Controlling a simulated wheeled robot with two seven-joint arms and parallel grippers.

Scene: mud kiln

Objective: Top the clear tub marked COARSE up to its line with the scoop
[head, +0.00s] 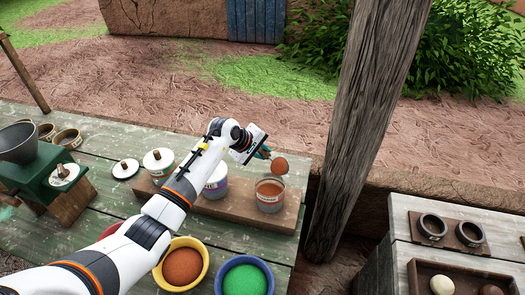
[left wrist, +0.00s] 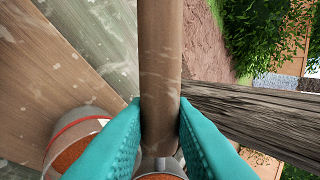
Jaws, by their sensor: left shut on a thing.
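My left gripper (head: 264,153) is shut on the scoop's wooden handle; in the left wrist view the handle (left wrist: 160,60) runs between the teal fingers (left wrist: 160,130). The scoop (head: 280,166) holds orange-brown powder and is above a clear tub (head: 270,196), apart from it. That tub stands upright on a wooden board, with reddish-brown powder inside and a label too small to read. A tub with a red line also shows in the left wrist view (left wrist: 75,130). A second tub (head: 215,187), with pale contents, is partly hidden by my arm. My right gripper is out of view.
A yellow bowl (head: 203,262) of orange-brown powder and a blue bowl (head: 221,279) of green powder stand in front. A red bowl rim (head: 111,230) shows behind my arm. A lidded pot (head: 158,161) and a grey hopper (head: 17,145) stand left. A wooden post (head: 365,110) rises right.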

